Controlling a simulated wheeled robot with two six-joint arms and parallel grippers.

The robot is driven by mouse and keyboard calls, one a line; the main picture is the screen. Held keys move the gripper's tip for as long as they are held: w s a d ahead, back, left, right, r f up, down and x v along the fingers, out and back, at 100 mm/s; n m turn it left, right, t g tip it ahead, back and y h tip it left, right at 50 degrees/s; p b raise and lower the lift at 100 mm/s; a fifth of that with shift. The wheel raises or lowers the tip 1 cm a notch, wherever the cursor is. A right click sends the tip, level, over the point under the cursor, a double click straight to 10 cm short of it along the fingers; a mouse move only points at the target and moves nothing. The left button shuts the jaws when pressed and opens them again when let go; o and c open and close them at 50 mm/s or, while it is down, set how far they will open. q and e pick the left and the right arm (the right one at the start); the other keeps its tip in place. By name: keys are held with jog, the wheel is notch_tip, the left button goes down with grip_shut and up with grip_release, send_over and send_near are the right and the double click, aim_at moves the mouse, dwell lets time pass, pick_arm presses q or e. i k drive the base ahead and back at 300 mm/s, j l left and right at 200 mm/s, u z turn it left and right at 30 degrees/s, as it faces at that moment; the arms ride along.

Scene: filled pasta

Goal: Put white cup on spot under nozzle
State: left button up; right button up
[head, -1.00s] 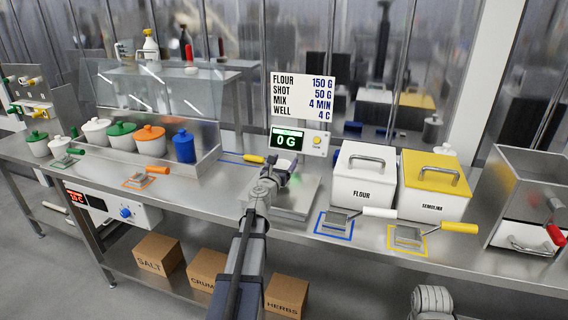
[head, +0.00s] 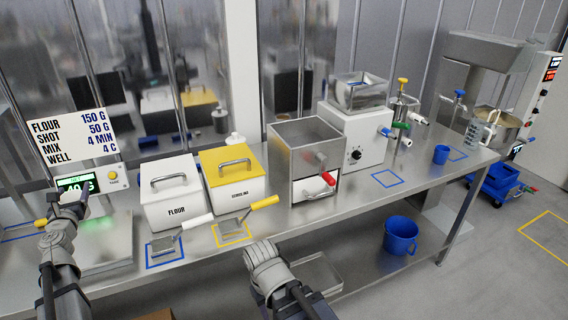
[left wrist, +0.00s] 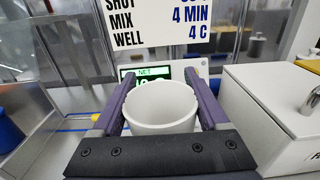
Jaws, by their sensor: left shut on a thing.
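My left gripper (head: 80,207) is at the far left of the head view, over the metal scale plate (head: 108,250). In the left wrist view the white cup (left wrist: 160,112) is upright between the two fingers, its round open rim facing the camera. The gripper is shut on it. In the head view I cannot make the cup out behind the gripper. Blue outlined spots lie on the bench: one (head: 385,178) before the white machine, another (head: 458,155) beside a stand with a blue top (head: 459,95). I cannot tell which is under the nozzle. Fingers of my right gripper do not show.
The scale display (head: 76,184) is partly covered. The flour bin (head: 172,208), the yellow-lidded semolina bin (head: 238,190), a steel box (head: 300,150) and the white machine (head: 357,140) stand along the bench. A small blue cup (head: 441,154) is near the right end.

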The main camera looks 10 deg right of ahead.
aim_at(388, 179)
jog(key=k, duration=0.65)
jog(key=l+z, duration=0.1)
jog(key=z, duration=1.7)
jog(key=i+j, duration=0.1)
jog(key=i, duration=0.9)
